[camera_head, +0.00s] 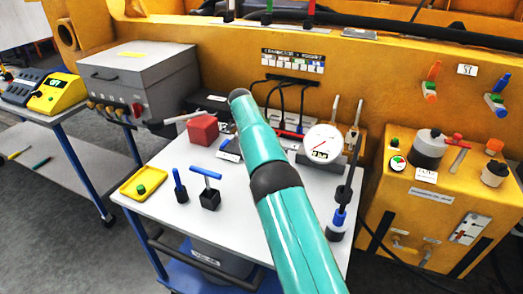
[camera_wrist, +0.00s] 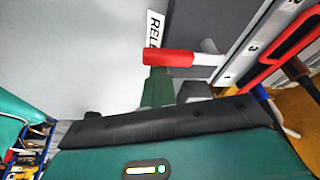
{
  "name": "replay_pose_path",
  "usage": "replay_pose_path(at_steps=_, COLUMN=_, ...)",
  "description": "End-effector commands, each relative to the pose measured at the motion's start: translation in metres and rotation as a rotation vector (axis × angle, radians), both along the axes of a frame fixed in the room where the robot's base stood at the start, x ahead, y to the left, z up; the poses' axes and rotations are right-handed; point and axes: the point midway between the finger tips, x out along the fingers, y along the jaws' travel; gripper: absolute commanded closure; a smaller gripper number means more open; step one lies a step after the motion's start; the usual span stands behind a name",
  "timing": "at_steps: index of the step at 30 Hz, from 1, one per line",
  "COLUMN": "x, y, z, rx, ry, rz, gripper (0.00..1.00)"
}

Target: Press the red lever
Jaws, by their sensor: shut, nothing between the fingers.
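A red lever (camera_wrist: 168,57) with a pale metal stem is in the middle of the wrist view, beside a white label beginning "RELE" (camera_wrist: 154,29). My gripper (camera_wrist: 158,72) is shut and empty; its dark green fingers point up at the lever's red grip. The grip overlaps the fingertips in the picture; I cannot tell whether they touch. In the head view my teal arm hides the gripper and most of the area around it. Part of a white label (camera_head: 229,156) shows just left of the arm.
A numbered strip (camera_wrist: 262,45) and a red-edged black part (camera_wrist: 292,47) lie right of the lever. On the cart top (camera_head: 160,218) are a red cube (camera_head: 203,130), a blue T-handle (camera_head: 207,187), a yellow tray (camera_head: 143,186) and a round gauge (camera_head: 322,143).

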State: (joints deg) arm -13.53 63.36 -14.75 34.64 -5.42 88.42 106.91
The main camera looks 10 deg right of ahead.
Motion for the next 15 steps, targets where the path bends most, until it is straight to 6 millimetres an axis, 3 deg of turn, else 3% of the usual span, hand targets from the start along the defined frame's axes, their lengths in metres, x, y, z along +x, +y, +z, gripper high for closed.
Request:
replay_pose_path(at_steps=10, x=0.0, y=0.005, z=0.001, rx=0.006, ry=-0.001, rz=0.004, gripper=1.0)
replay_pose_path(at_steps=15, x=0.001, y=0.005, z=0.016, rx=0.005, ry=-0.005, rz=0.004, gripper=1.0)
